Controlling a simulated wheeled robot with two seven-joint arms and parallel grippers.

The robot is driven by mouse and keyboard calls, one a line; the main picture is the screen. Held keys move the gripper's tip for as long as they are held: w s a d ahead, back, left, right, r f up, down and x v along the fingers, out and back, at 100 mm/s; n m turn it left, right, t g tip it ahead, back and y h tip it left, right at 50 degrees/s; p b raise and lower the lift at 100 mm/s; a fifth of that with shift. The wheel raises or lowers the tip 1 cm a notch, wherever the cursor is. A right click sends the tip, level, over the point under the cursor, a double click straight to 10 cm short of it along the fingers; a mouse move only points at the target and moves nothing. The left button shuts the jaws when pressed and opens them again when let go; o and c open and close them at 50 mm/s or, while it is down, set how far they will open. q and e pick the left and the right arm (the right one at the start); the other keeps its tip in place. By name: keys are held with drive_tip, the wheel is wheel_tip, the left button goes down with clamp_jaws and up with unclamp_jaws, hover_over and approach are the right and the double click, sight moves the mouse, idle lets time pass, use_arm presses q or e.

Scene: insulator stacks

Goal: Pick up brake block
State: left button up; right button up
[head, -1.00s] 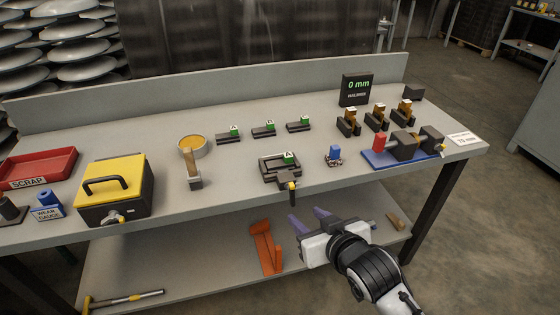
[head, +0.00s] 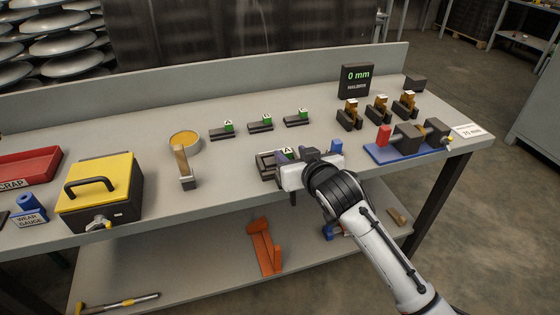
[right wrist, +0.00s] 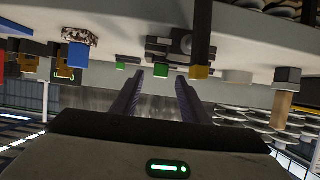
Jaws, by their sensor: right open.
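Several dark blocks with green lettered tags lie on the bench in the head view: a left one (head: 221,134), a middle one (head: 260,127) and a right one (head: 296,121). I cannot tell which is the brake block. A dark frame with an A tag (head: 265,167) sits nearer the front edge, partly hidden by my right gripper (head: 298,153). My right gripper is open over the frame's right side, its fingers largely hidden. The right wrist view, upside down, shows the spread fingers (right wrist: 160,77) with a green tag (right wrist: 161,71) between their tips and the dark frame (right wrist: 172,50) beyond.
A display reading 0 mm (head: 355,80) stands at the back right, behind several brown-and-black pieces (head: 377,114). A blue-based fixture (head: 385,158) is right of my gripper. A yellow-lidded box (head: 103,185) and red tray (head: 30,165) are at left. An orange bracket (head: 265,250) lies below.

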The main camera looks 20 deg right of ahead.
drive_tip(key=shift+w+f, duration=0.25)
drive_tip(key=shift+w, duration=0.4)
clamp_jaws()
drive_tip(key=shift+a, duration=0.1)
drive_tip(key=shift+r, duration=0.15)
